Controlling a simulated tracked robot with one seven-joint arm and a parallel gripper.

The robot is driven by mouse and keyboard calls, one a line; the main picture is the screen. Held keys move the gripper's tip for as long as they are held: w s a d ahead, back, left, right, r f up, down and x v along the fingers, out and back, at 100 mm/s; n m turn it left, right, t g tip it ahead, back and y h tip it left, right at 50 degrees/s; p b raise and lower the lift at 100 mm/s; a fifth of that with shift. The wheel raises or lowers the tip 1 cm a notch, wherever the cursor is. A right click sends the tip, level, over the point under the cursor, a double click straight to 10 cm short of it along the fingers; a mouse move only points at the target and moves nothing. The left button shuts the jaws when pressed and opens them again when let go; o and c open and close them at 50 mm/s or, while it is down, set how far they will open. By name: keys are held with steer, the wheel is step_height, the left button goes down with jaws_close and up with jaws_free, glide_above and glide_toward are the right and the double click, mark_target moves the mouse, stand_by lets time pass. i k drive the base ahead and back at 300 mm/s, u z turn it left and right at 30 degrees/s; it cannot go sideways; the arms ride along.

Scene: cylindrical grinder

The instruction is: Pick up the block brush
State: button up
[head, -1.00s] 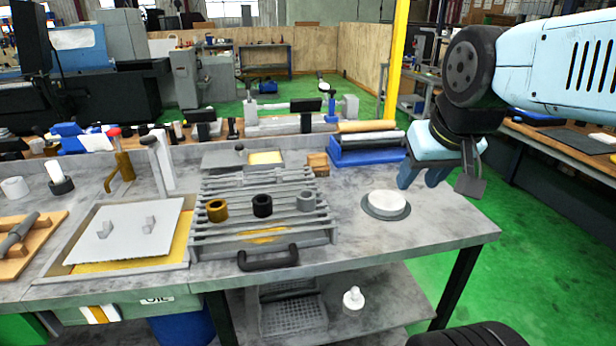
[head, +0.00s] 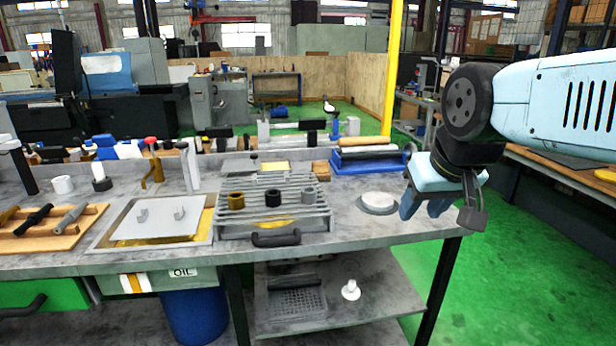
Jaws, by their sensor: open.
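A small brown block (head: 321,169), probably the block brush, sits at the back of the workbench, just right of a yellow pad in a shallow tray (head: 275,167). It is small in view and its bristles cannot be made out. My gripper (head: 421,206) hangs pointing down at the right end of the bench, right of the white round disc (head: 378,199). It is open and empty, well to the right and front of the brown block.
The slatted rack (head: 290,225) with three rings stands before the block. A blue tray (head: 350,165) with rolls lies right of it. A lidded oil pan (head: 155,217) and wooden tool board (head: 55,235) fill the left. Green floor is clear at right.

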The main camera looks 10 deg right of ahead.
mark_target(321, 168)
steer(key=u, duration=0.15)
steer(key=i, duration=1)
steer(key=z, duration=0.05)
